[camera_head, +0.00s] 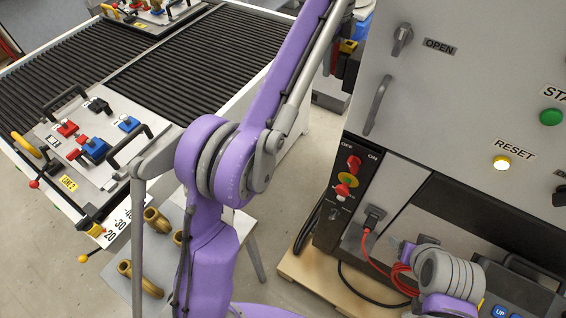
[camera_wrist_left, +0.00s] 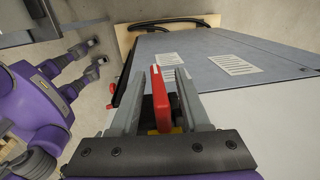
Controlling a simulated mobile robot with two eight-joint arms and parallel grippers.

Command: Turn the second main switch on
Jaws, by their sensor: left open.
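The second main switch shows in the left wrist view as a red handle (camera_wrist_left: 160,95) with a yellow part below it. My left gripper (camera_wrist_left: 158,72) is open, with one finger on each side of this handle. I cannot tell whether either finger touches it. In the head view, my purple left arm rises through the middle to the top edge; its gripper is not clear there.
The grey cabinet (camera_head: 450,100) stands at the right on a wooden pallet (camera_head: 320,280). Papers (camera_wrist_left: 235,64) are on its grey surface in the wrist view. A roller conveyor (camera_head: 190,80) carries a fixture tray (camera_head: 120,170) at the left. A red cable (camera_head: 380,270) hangs at the cabinet front.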

